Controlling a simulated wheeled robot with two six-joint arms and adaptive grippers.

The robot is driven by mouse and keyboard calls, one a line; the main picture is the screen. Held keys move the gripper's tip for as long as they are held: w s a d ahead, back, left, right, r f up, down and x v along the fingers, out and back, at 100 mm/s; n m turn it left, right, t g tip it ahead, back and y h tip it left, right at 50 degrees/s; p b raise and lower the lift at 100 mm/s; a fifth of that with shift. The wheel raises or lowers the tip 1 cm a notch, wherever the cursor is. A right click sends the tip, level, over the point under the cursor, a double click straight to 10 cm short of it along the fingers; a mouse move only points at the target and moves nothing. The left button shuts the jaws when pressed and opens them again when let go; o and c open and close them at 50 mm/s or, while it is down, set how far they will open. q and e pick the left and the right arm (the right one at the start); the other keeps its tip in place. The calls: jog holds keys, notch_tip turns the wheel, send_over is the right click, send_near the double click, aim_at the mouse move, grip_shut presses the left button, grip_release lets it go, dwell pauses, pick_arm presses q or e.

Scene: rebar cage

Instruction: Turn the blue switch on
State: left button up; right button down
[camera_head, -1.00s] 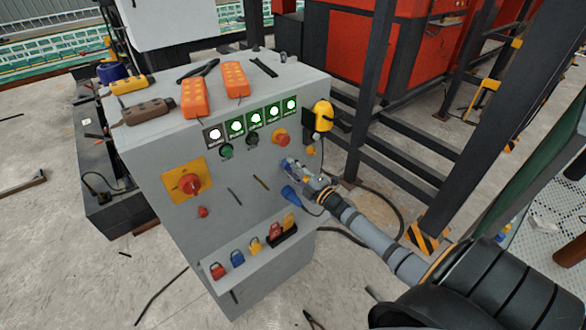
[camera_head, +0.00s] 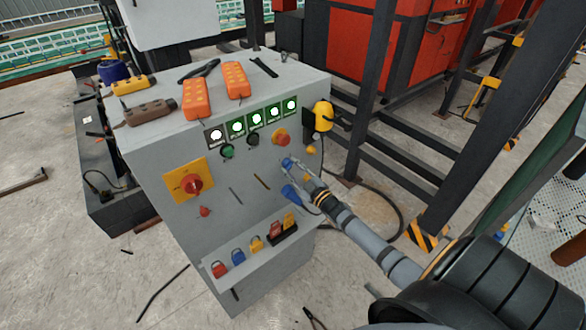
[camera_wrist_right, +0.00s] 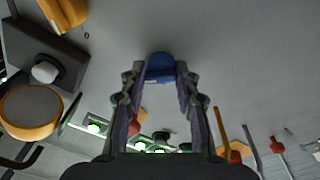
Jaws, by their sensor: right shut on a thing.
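The blue switch (camera_head: 287,163) is on the front face of the grey control cabinet (camera_head: 240,215), below a red button on a yellow base. My right gripper (camera_head: 289,167) reaches it from the lower right. In the right wrist view the blue switch (camera_wrist_right: 160,66) sits between the two fingertips (camera_wrist_right: 160,77), which are shut on its sides. The gripper hides part of the switch, so its turn angle cannot be told. My left gripper is not in view.
A blue plug (camera_head: 290,192) with a black cable is just below my right gripper. A tray with coloured padlocks (camera_head: 237,257) juts out lower down. A yellow device (camera_head: 323,116) hangs at the cabinet's right edge. Dark steel posts (camera_head: 368,95) stand to the right.

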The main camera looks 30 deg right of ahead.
jog(key=shift+s+f, duration=0.1)
jog(key=shift+f, duration=0.1)
dwell(0.4)
jog(key=c, duration=1)
grip_release()
jog(key=shift+r, duration=0.1)
jog(key=s+f, duration=0.1)
jog(key=s, duration=1)
jog(key=shift+s+d, duration=0.4)
jog(key=shift+f, duration=0.1)
